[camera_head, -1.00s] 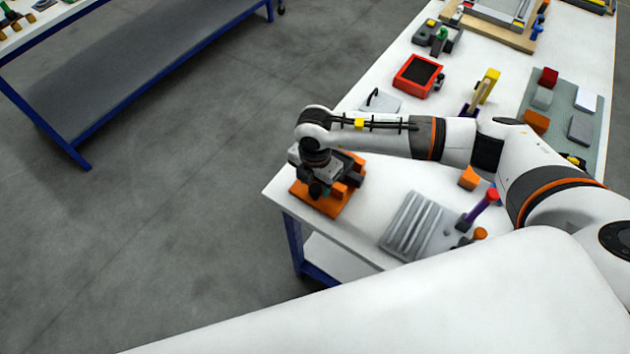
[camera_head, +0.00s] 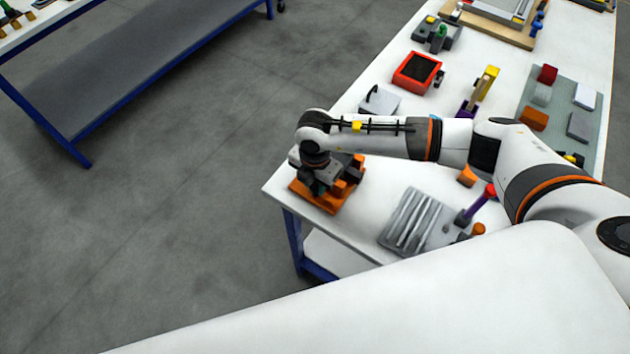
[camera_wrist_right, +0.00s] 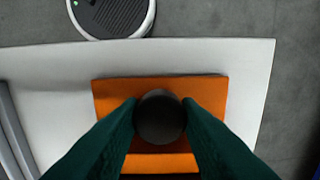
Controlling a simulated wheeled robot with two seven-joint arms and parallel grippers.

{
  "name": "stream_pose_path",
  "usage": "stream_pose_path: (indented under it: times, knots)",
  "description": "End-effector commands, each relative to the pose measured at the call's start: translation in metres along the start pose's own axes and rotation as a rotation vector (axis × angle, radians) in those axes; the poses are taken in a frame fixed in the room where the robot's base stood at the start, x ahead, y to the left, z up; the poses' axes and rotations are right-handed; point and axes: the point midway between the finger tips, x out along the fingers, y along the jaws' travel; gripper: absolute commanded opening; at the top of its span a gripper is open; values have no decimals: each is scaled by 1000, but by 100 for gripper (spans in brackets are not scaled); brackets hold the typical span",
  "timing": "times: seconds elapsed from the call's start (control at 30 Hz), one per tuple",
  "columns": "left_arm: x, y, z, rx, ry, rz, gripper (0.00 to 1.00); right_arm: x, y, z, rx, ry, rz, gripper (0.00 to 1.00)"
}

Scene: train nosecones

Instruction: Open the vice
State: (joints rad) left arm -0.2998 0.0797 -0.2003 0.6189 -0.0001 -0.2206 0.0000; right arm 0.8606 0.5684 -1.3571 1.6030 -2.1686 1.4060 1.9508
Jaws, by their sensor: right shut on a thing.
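The vice (camera_head: 322,200) has an orange base and grey and orange blocks. It sits at the near left corner of the white table. In the right wrist view its orange base (camera_wrist_right: 108,92) lies under a round dark knob (camera_wrist_right: 160,117). My right gripper (camera_head: 318,188) reaches down over the vice from above. In the right wrist view its two dark green fingers (camera_wrist_right: 160,125) press on either side of the knob, shut on it. The wrist hides much of the vice in the head view, so I cannot tell how far its jaws are apart. My left gripper is out of view.
A grey ribbed tray (camera_head: 418,222) and a purple, red-topped peg (camera_head: 478,205) stand right of the vice. A red box (camera_head: 418,73) and a grey mat (camera_head: 560,118) with coloured blocks lie farther back. The table edge is close beside the vice.

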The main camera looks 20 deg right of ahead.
Motion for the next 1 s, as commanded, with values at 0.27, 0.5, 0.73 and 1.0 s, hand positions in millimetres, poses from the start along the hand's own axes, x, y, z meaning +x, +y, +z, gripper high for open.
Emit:
stream_pose_path:
  times: [0.27,0.5,0.73,1.0]
  knots:
    - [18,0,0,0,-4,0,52,3,-1,0,-139,-1,-2,8]
    - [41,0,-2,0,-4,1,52,4,-1,0,-344,1,-3,8]
    - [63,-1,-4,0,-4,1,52,4,-1,0,-542,2,-4,8]
    - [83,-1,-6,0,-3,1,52,2,-1,0,-717,2,-4,8]
